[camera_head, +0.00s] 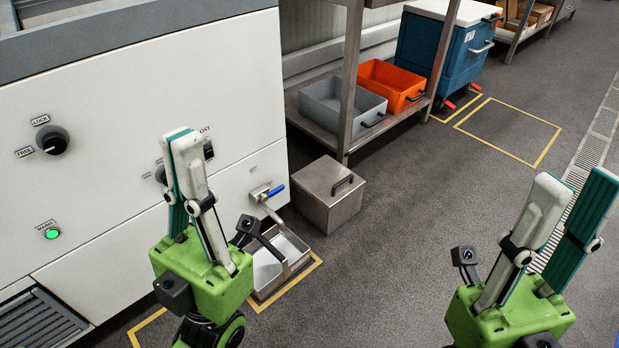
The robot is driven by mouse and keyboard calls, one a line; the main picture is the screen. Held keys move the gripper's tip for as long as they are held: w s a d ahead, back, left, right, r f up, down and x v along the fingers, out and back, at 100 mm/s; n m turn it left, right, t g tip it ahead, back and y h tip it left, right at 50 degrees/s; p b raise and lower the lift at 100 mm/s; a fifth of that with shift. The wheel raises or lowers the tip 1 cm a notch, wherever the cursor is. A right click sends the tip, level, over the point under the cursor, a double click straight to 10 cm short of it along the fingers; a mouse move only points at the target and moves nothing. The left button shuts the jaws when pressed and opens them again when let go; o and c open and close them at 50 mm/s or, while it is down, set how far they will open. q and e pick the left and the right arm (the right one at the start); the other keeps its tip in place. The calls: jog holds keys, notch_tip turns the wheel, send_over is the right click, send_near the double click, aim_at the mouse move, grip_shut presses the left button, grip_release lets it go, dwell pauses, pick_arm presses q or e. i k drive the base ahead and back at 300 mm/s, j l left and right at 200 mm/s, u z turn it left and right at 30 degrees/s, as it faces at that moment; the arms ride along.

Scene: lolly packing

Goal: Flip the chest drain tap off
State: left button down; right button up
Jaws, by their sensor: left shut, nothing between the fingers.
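The drain tap, with a blue lever (274,191), sticks out low on the right part of the white chest front (90,110). Its metal spout slopes down to the right, above a metal drip tray (303,262) on the floor. The lever lies slanted, its blue end up to the right. My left gripper (182,136) is shut and empty, fingers up, in front of the chest and left of the tap, apart from it in the picture. It hides part of a black knob (160,174). My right gripper (576,178) is open and empty at the far right.
A lidded steel box (318,208) stands right of the tap. A steel rack (350,85) holds a grey bin (322,112) and an orange bin (408,78). A lock knob (52,140) and a lit green button (52,233) are on the chest. Floor in the middle is clear.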

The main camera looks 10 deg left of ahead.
aim_at(264, 197)
jog(key=i+l, duration=0.35)
jog(key=i+l+u, duration=0.1)
jog(key=i+l, duration=0.25)
jog(key=l, duration=0.25)
